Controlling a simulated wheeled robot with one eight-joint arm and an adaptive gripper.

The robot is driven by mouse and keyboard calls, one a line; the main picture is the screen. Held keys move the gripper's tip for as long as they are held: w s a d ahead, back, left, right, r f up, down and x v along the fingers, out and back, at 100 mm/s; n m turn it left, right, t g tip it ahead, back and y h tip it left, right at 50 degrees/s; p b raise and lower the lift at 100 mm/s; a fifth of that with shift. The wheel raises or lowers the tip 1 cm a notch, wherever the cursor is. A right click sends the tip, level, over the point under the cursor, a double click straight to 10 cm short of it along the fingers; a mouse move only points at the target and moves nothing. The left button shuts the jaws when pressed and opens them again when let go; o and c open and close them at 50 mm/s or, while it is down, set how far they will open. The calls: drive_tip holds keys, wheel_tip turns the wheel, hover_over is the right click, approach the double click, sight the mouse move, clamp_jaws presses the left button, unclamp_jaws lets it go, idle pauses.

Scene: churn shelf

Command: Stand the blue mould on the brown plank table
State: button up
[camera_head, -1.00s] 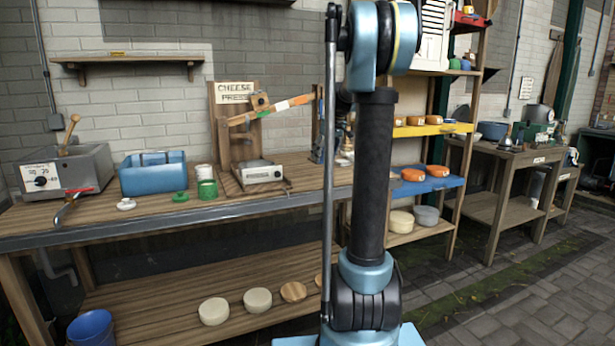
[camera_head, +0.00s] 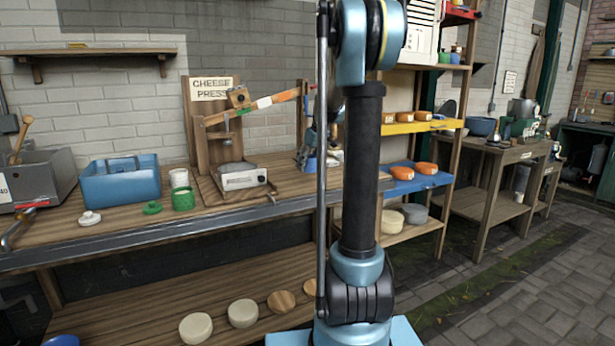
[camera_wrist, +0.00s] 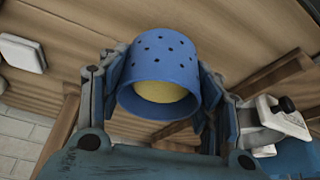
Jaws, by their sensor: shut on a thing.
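The blue mould (camera_wrist: 170,52) is a round cup with small holes in its side. In the wrist view its open end faces the camera, and something pale yellow shows inside. My gripper (camera_wrist: 163,85) is shut on the mould, with a finger on each side. A brown wooden table (camera_head: 505,152) stands at the right. A long plank-topped bench (camera_head: 120,226) runs along the left wall. I cannot tell which is the plank table.
The bench carries a cheese press (camera_head: 243,178), a blue tub (camera_head: 120,182), a green cup (camera_head: 183,199) and a grey basin (camera_head: 40,178). A shelf rack (camera_head: 462,120) stands between bench and table. Paved floor (camera_head: 545,285) at the right is clear.

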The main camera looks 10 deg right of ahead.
sight(308, 181)
drive_tip(key=shift+f, duration=2.25)
drive_tip(key=o, duration=1)
drive_tip(key=shift+o, duration=0.2)
drive_tip(key=v, duration=1.2)
drive_tip(key=s+a+f+m+h, duration=0.15)
drive_tip(key=s+f, duration=0.25)
drive_tip(key=s, duration=0.7)
drive_tip(key=s+a+f+m+y, duration=0.1)
drive_tip(key=s+a+f+m, duration=0.15)
drive_tip(key=s, duration=0.85)
drive_tip(key=s+d+f+m+g+h, duration=0.1)
drive_tip(key=s+f+m+h, duration=0.1)
drive_tip(key=s+f, duration=1.4)
drive_tip(key=s, duration=0.3)
drive_tip(key=shift+d, duration=0.25)
